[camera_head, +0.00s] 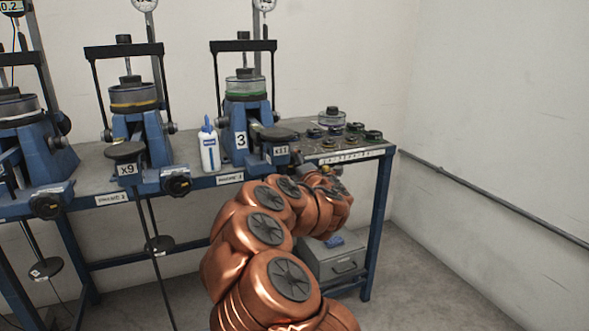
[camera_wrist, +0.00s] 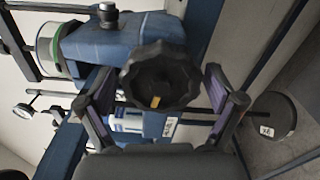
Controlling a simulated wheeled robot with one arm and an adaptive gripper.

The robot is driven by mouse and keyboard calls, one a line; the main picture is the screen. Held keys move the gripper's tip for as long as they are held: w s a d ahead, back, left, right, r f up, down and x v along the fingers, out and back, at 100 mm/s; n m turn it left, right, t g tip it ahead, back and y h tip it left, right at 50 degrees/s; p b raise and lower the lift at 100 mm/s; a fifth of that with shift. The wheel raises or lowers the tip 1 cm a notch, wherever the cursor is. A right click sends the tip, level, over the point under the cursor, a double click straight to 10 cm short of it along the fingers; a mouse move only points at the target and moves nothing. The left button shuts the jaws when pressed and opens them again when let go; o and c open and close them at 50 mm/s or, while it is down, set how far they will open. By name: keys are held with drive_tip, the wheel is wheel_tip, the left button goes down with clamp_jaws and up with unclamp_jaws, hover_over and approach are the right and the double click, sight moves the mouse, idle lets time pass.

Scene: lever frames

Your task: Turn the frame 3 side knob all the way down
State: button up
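Frame 3 (camera_head: 241,141) is a blue lever frame with a "3" label and a green-banded cylinder, the rightmost on the bench. In the wrist view its green-banded cylinder (camera_wrist: 55,50) shows at upper left. The side knob (camera_wrist: 161,72) is black, round and lobed, with a small yellow mark near its lower rim. My gripper (camera_wrist: 160,90) is open, one finger on each side of the knob. Small gaps seem to show between pads and knob; contact cannot be confirmed. In the head view my copper arm hides this knob and most of the gripper.
A white bottle (camera_head: 209,147) stands left of frame 3. Two similar frames stand further left, one with an x9 weight (camera_head: 126,151). Several small round parts (camera_head: 333,118) lie on the bench's right end. A grey box (camera_head: 335,258) sits below. Floor at right is clear.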

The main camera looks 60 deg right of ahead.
drive_tip(key=shift+s, duration=0.2)
drive_tip(key=v, duration=0.5)
drive_tip(key=shift+s+a, duration=0.3)
idle(0.6)
